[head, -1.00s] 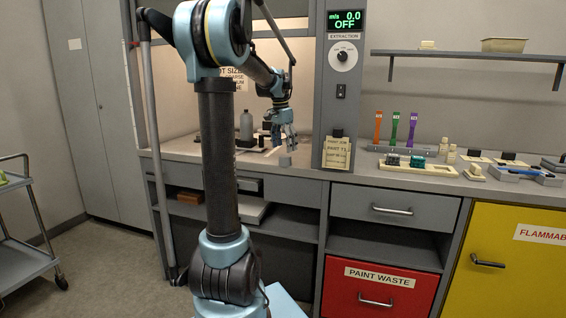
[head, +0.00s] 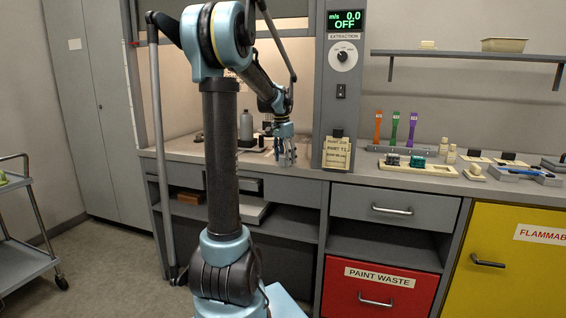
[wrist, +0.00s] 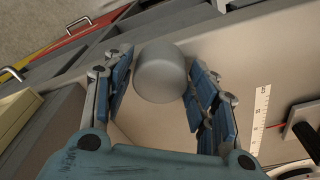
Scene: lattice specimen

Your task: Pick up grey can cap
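The grey can cap (wrist: 160,74) shows in the wrist view as a smooth, rounded grey cylinder between the two blue-padded fingers. My gripper (wrist: 160,85) is open around it, with a narrow gap at the left finger; on the right the pad is very near, and I cannot tell if it touches. In the head view my gripper (head: 286,156) points down at the front edge of the bench by the fume hood opening. There its fingers mostly hide the cap.
A white ruler strip (wrist: 261,110) and dark items lie to the right in the wrist view.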

